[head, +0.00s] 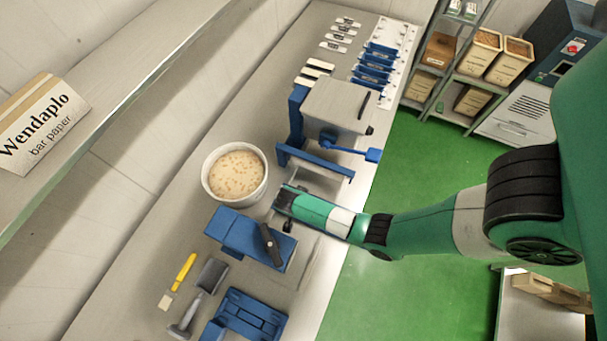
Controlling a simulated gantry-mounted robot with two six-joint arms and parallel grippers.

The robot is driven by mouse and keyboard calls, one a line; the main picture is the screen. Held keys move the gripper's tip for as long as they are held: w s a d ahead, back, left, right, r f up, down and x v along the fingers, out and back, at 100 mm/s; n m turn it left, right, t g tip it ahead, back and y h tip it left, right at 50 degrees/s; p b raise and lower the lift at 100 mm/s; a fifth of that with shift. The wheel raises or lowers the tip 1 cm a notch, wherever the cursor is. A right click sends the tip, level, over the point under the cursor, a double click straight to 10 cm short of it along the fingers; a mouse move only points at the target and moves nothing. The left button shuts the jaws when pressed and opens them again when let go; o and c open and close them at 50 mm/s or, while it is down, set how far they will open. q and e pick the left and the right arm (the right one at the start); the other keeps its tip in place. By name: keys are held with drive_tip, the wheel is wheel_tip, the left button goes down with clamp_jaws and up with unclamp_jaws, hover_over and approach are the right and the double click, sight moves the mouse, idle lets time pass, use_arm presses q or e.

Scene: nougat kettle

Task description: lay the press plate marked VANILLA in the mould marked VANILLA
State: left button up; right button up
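Several blue moulds (375,68) stand in a row on a white board at the far end of the bench. Several flat light plates with dark markings (338,37), which look like the press plates, lie in a column to their left. The labels are too small to read, so I cannot tell which plate or mould is marked VANILLA. My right gripper (281,201) is over the bench beside the kettle, well apart from plates and moulds. Its fingers are too small and dark to show whether they are open or hold anything. My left gripper is out of view.
A white kettle (211,184) of pale nougat stands left of my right gripper. A grey and blue machine (336,104) stands between the gripper and the moulds. A blue block (240,235) and hand tools lie nearer. Shelves stand at the right.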

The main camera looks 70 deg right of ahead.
drive_tip(key=shift+f, duration=0.1)
idle(0.3)
drive_tip(key=o, duration=1.4)
drive_tip(key=shift+c, duration=0.2)
wheel_tip(320, 180, up, 8)
drive_tip(key=p, duration=0.9)
drive_tip(key=shift+p, duration=0.35)
